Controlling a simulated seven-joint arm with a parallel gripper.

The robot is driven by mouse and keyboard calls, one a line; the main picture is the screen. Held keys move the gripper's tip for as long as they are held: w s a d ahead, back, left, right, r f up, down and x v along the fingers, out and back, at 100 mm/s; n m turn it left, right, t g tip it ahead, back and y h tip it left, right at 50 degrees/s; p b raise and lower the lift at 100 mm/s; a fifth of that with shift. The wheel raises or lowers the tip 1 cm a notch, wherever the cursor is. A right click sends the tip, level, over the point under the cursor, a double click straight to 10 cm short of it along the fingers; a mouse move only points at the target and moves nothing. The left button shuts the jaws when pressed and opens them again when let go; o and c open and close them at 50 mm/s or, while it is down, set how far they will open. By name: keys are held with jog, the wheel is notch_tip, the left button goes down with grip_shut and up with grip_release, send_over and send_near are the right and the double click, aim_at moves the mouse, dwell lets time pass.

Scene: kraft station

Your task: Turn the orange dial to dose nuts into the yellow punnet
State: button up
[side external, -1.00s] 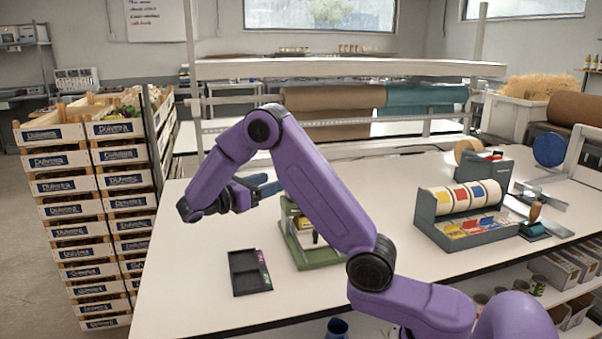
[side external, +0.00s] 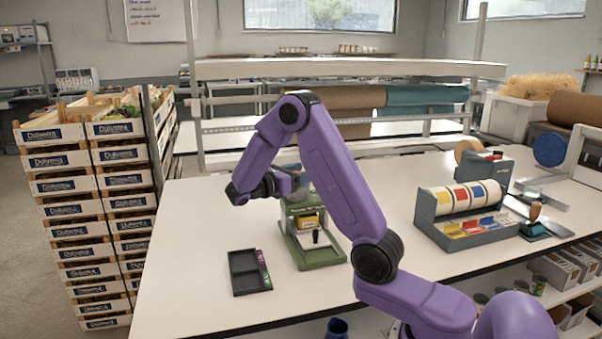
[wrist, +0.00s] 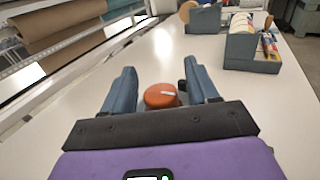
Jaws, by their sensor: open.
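The orange dial (wrist: 160,95) shows in the wrist view, with a pale mark on its top. My gripper (wrist: 158,75) is open, with one blue finger on each side of the dial; I cannot tell whether they touch it. In the side external view my gripper (side external: 297,182) is at the top of a green-framed dispenser (side external: 322,258), partly hidden by my arm. A yellow item (side external: 307,221), possibly the punnet, sits inside the frame. The dial is not clear in this view, and no nuts can be made out.
A black two-compartment tray (side external: 234,264) lies left of the dispenser. A grey rack with coloured rolls (side external: 427,208) stands to the right. Stacked crates (side external: 122,182) stand beyond the table's left edge. The white tabletop (side external: 190,270) is clear at the front left.

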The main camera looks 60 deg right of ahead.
jog(key=c, duration=1)
jog(key=shift+o, duration=0.2)
jog(key=shift+g, duration=0.3)
jog(key=shift+s+a+m+g+y, duration=0.15)
jog(key=shift+m+g+y, duration=1.15)
jog(key=shift+g, duration=0.4)
jog(key=shift+s+a+m+g+y, duration=0.1)
jog(key=shift+m+g+y, duration=1)
jog(key=shift+m+g, duration=0.5)
jog(key=shift+g, duration=0.3)
jog(key=o, duration=1)
jog(key=shift+c, duration=0.2)
